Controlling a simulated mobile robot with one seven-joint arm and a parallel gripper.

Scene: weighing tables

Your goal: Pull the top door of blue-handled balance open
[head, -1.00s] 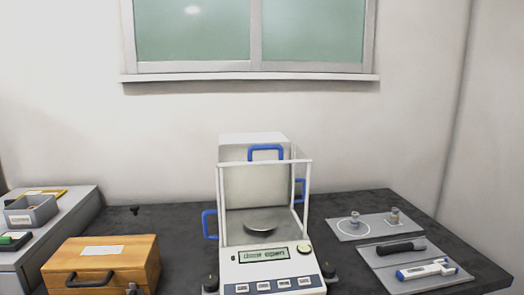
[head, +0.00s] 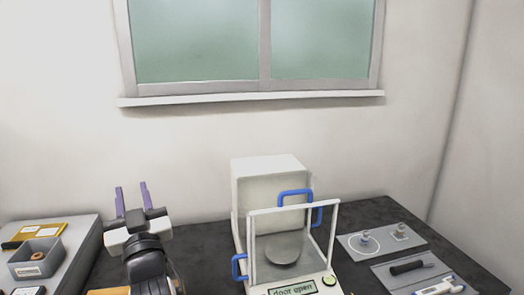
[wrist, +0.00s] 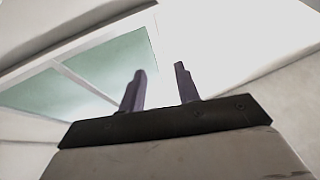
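The blue-handled balance (head: 262,172) is a white box with clear panes and a front display, on the dark table. A blue handle (head: 294,192) shows at its top, another (head: 239,266) on its left side and a third (head: 318,216) partly behind the frame on the right. The display (head: 293,290) appears to read "door open"; I cannot tell how far the top door stands open. My gripper (head: 131,200) is left of the balance, apart from it, fingers up. It is open and empty; in the wrist view its fingers (wrist: 160,90) stand apart.
A grey bin (head: 36,258) and a yellow item (head: 33,234) are on a side table at left. Grey mats (head: 383,246) with small weights, a dark tool (head: 406,267) and a white device lie right of the balance. The window sill (head: 250,99) is above.

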